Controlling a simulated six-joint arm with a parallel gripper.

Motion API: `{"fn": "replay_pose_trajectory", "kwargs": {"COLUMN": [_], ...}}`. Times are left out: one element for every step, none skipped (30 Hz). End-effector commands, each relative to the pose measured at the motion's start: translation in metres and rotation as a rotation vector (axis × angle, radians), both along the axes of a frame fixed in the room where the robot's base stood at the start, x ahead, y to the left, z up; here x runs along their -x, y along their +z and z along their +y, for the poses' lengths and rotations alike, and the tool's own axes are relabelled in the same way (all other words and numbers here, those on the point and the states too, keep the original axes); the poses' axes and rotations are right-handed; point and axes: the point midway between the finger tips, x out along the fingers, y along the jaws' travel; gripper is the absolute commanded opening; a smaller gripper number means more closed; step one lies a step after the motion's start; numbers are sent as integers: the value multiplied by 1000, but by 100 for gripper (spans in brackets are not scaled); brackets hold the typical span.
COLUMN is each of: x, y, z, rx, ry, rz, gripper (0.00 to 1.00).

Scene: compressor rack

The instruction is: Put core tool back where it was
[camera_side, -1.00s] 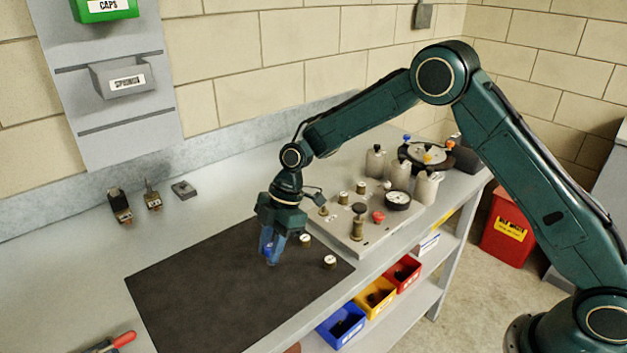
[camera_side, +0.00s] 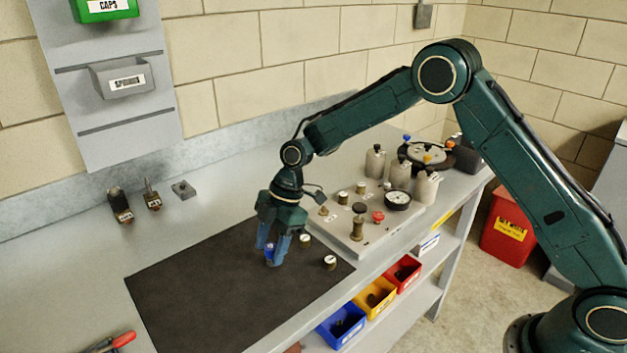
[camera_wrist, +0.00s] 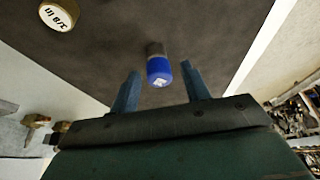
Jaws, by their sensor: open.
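A small cylinder with a blue end and a grey metal part, seemingly the core tool, lies or stands on the dark mat; I cannot tell which. It shows in the wrist view (camera_wrist: 159,70) and partly in the side view (camera_side: 269,252). My gripper (camera_side: 272,246) points down over the mat's right part. Its blue fingers are open, one on each side of the tool, and in the wrist view they stand apart from it. Three small holders stand at the back of the bench: two with items in them (camera_side: 120,208) (camera_side: 152,200) and a low grey block (camera_side: 184,190).
Two white-topped brass caps (camera_side: 330,262) (camera_side: 305,240) sit near the mat's right side. A grey plate (camera_side: 365,240) with fittings and a gauge (camera_side: 397,200) lies to the right. A red-handled tool (camera_side: 122,339) is at the front left. The mat's left part (camera_side: 190,285) is clear.

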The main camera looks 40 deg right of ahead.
Motion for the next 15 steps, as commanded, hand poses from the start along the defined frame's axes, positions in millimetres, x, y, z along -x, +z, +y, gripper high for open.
{"fn": "replay_pose_trajectory", "kwargs": {"x": [-1, -1, -1, -1, -1, -1, -1, -1, -1, -1, -1, -1, -1, -1, -1], "y": [5, 7, 11, 14, 18, 23, 27, 31, 37, 42, 47, 53, 58, 62, 68], "z": [-2, -3, -4, -6, -7, -10, -11, -13, -16, -18, -19, -22, -24, -26, -29], "rx": [-1, -1, 0, 0, 0, -1, -1, 0, -1, -1, 0, -1, 0, 0, -1], "ry": [-1, -1, -2, -2, -2, -2, -2, -2, -3, -2, -2, -1, -2, -3, -3], "rz": [-3, -3, -2, -2, -2, -3, -3, -3, -4, -5, -5, -5, -5, -4, -4], "gripper": [47, 47, 47, 47, 47, 47, 47, 47, 47, 47, 47, 47, 47, 47, 47]}}
